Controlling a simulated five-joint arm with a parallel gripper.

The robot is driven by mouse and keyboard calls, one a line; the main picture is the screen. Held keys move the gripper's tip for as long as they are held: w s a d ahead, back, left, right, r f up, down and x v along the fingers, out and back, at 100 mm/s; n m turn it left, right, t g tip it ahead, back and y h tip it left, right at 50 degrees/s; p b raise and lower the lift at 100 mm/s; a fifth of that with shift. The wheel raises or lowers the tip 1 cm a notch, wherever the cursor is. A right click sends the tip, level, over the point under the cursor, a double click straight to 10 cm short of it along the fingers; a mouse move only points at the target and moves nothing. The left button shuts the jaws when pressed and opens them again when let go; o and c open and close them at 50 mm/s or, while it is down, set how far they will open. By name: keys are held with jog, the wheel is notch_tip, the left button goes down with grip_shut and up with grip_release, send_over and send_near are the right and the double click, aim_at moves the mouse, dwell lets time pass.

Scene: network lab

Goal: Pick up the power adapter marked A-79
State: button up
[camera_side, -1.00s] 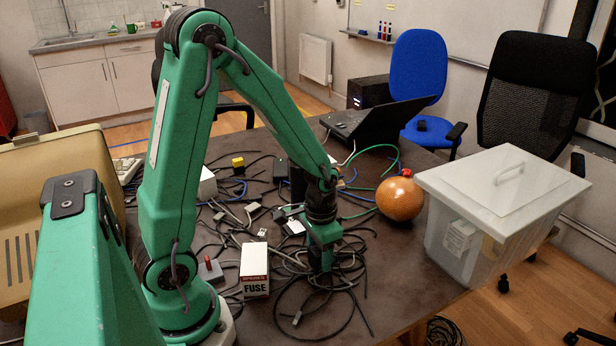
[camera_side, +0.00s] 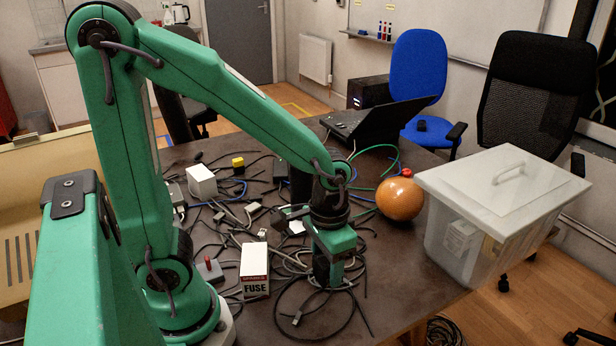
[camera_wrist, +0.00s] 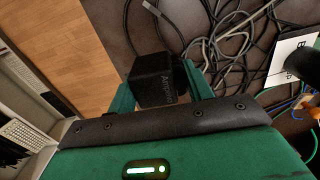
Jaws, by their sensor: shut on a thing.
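My gripper (camera_side: 330,278) is low over the right part of the dark table, near the tangle of cables. In the wrist view, my gripper (camera_wrist: 160,88) is shut on a black block-shaped power adapter (camera_wrist: 155,78). Pale lettering runs along one face of the adapter, but it is too small to read. In the side view the adapter (camera_side: 322,268) shows as a dark shape between the fingers. I cannot tell whether it is clear of the table. The marking A-79 is not readable in either view.
A white and red fuse box (camera_side: 255,270) stands left of my gripper. Loose cables (camera_side: 300,318) lie around and below it.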

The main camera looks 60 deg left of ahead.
jog(key=shift+s+d+r, duration=0.15)
jog(key=shift+d+r, duration=0.05)
jog(key=shift+d, duration=0.05)
dwell(0.6)
